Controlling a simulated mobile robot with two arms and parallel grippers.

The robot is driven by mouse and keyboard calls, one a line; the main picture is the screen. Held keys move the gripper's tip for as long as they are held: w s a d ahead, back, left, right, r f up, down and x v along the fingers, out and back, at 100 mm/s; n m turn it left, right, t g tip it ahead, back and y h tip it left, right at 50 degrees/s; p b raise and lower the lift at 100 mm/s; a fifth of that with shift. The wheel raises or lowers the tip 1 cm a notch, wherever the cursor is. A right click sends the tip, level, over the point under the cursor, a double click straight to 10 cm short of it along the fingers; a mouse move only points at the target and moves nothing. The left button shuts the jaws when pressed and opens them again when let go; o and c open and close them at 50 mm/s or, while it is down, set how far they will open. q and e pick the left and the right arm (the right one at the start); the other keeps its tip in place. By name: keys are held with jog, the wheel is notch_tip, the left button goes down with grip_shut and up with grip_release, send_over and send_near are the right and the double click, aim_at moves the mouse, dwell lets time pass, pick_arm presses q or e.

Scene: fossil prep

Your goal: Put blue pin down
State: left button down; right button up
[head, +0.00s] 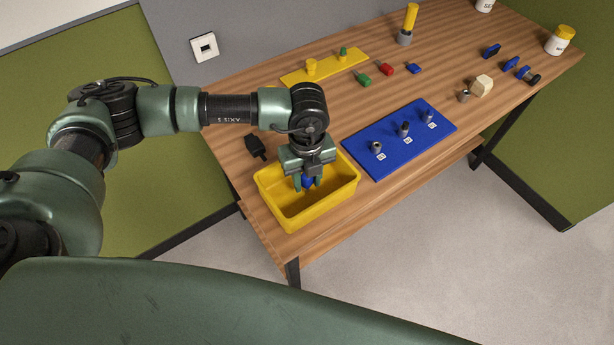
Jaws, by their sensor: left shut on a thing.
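The blue pin (307,182) is held between the fingers of my left gripper (308,184), which is shut on it. Only a small blue part of the pin shows; the fingers hide the rest. The gripper points down over the yellow bin (336,199) at the near left end of the table. The pin is over or inside the bin opening; I cannot tell whether it touches the floor of the bin. My right gripper is not in view.
A blue board (397,157) with several small metal parts lies right of the bin. A yellow board (338,65) lies behind. Green (364,80), red (386,69) and blue (413,68) pieces lie beside it.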

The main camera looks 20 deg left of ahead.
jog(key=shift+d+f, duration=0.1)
pick_arm(q)
jog(key=shift+f+b, duration=0.25)
jog(key=shift+b, duration=0.05)
jog(key=c, duration=1)
grip_release()
jog(key=shift+r, duration=0.1)
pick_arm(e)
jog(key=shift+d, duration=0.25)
pick_arm(q)
jog(key=shift+r, duration=0.1)
